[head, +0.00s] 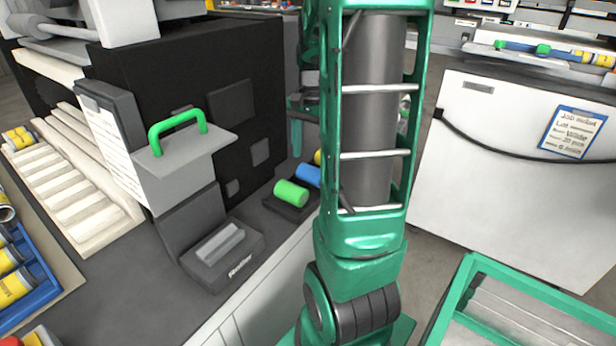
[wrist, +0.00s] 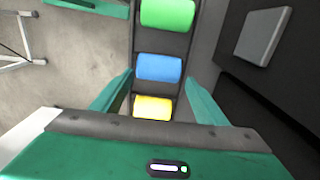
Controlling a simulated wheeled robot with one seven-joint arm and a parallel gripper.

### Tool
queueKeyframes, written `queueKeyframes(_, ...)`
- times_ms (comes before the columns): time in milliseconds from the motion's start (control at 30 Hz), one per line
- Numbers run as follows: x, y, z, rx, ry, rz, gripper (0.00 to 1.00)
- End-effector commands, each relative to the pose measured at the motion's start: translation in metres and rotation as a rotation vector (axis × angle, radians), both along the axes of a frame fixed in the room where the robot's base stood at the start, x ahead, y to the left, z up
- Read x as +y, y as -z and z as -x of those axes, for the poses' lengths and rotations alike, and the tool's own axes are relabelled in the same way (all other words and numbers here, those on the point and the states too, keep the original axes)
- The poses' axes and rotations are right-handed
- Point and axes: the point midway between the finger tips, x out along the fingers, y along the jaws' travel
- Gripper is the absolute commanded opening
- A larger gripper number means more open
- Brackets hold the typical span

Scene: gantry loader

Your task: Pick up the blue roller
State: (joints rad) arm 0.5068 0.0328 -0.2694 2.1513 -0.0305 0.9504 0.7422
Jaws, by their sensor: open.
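The blue roller (head: 308,176) lies in a dark tray (head: 297,208) between a green roller (head: 291,193) and a yellow roller (head: 318,157). My arm partly covers the tray in the head view. In the wrist view the blue roller (wrist: 159,68) lies crosswise in the middle of the row, with the green roller (wrist: 167,14) above it and the yellow roller (wrist: 153,107) below. My gripper (wrist: 159,76) is open and empty. Its two green fingers point towards the blue roller, one on each side in the picture. I cannot tell the height left between them.
A black machine housing (head: 240,80) stands behind the tray, and a dark wall with a grey plate (wrist: 263,36) is close at the right in the wrist view. A stand with a green handle (head: 178,130) is left of the tray. A white cabinet (head: 500,150) stands right.

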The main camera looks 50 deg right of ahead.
Motion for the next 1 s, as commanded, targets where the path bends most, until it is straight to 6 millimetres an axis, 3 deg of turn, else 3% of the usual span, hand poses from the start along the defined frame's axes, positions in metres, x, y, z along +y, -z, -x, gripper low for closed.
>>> queueKeyframes(167,0.001,0.01,0.001,0.0,0.0,0.0,0.67)
queueKeyframes(500,0.003,0.053,0.003,0.001,0.0,0.0,0.67)
queueKeyframes(833,0.003,0.058,0.002,-0.001,-0.001,0.001,0.67)
queueKeyframes(967,0.003,0.058,0.002,-0.001,-0.001,0.001,0.36)
queueKeyframes(1000,0.003,0.058,0.002,-0.001,-0.001,0.001,0.36)
